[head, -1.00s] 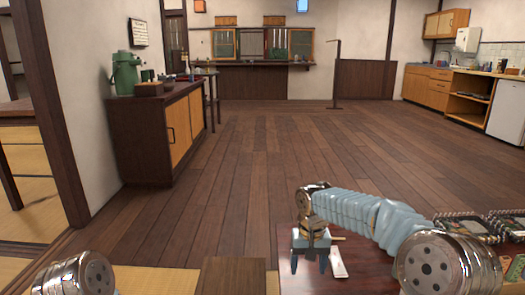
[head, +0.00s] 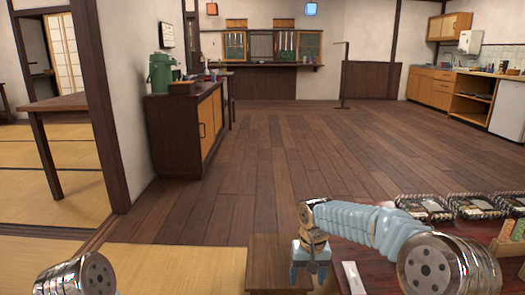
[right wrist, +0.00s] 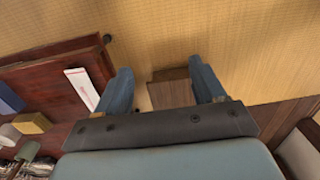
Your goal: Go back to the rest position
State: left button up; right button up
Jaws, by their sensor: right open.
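My right gripper (head: 310,272) hangs low in the head view, fingers pointing down, in front of a small brown wooden block or stool. In the right wrist view its two blue fingers (right wrist: 163,82) stand wide apart with nothing between them. The brown wooden piece (right wrist: 172,90) shows below and beyond the gap; I cannot tell its distance. My right arm reaches in from the lower right, bent at the elbow. On the left only a silver joint of my left arm shows at the bottom edge; the left gripper is out of view.
Tatami (head: 175,268) lies at front left. The wooden floor ahead is clear.

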jog(key=s+a+f+y+p, duration=0.25)
jog(key=s+f+p, duration=0.4)
jog(key=f, duration=0.65)
jog(key=s+d+f+m+p, duration=0.1)
jog(key=s+f+p, duration=0.1)
jog(key=s, duration=0.7)
jog(key=s+f+y+p, duration=0.1)
jog(key=s+f+p, duration=0.1)
jog(key=s, duration=0.7)
jog(key=shift+s+d+m+t, duration=0.3)
jog(key=shift+s+d+m, duration=0.05)
jog(key=shift+d+m, duration=0.05)
